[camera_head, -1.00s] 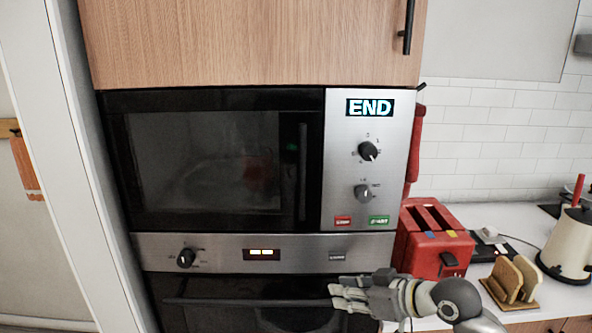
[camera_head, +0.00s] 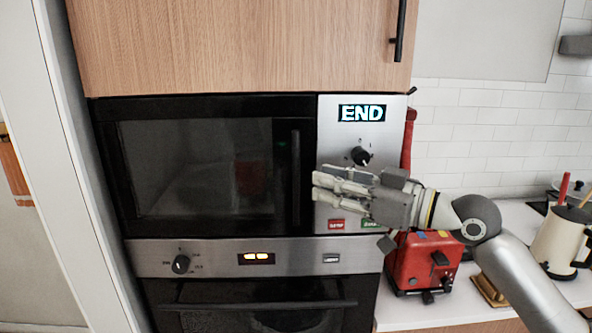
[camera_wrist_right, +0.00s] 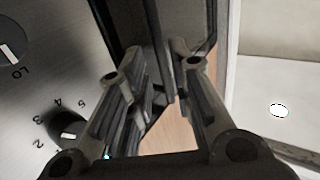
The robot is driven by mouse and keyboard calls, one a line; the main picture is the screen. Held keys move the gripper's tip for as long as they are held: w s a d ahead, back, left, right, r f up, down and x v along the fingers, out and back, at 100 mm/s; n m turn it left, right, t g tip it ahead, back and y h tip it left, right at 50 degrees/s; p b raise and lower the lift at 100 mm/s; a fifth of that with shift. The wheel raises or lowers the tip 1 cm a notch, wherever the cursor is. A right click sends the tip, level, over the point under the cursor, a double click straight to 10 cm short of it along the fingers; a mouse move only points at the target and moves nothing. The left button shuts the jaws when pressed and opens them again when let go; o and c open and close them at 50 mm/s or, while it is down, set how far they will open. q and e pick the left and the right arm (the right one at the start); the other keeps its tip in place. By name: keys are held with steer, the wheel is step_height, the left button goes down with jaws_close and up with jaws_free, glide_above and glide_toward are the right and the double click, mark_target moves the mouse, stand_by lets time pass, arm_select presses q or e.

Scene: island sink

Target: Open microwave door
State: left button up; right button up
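The microwave (camera_head: 205,165) is built in under a wooden cabinet, and its black glass door is shut. The door's dark vertical handle (camera_head: 295,165) is at its right edge, beside the steel control panel. My right gripper (camera_head: 314,186) is in front of the panel, its fingertips pointing left, just right of the handle. In the right wrist view my gripper's two fingers (camera_wrist_right: 160,85) stand apart with nothing clamped between them. A dark bar that looks like the handle (camera_wrist_right: 157,45) shows ahead of the gap; I cannot tell whether it touches. My left gripper is not in view.
An oven (camera_head: 260,303) with a horizontal handle is below the microwave. A red toaster (camera_head: 412,268) stands on the counter below my right arm. A cream kettle-like container (camera_head: 556,243) is farther right. A white tall panel (camera_head: 70,170) borders the left side.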

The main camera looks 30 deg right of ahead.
steer(key=p, duration=0.3)
glide_above(296, 213)
steer(key=d, duration=0.1)
steer(key=shift+w+a, duration=0.3)
jaws_close()
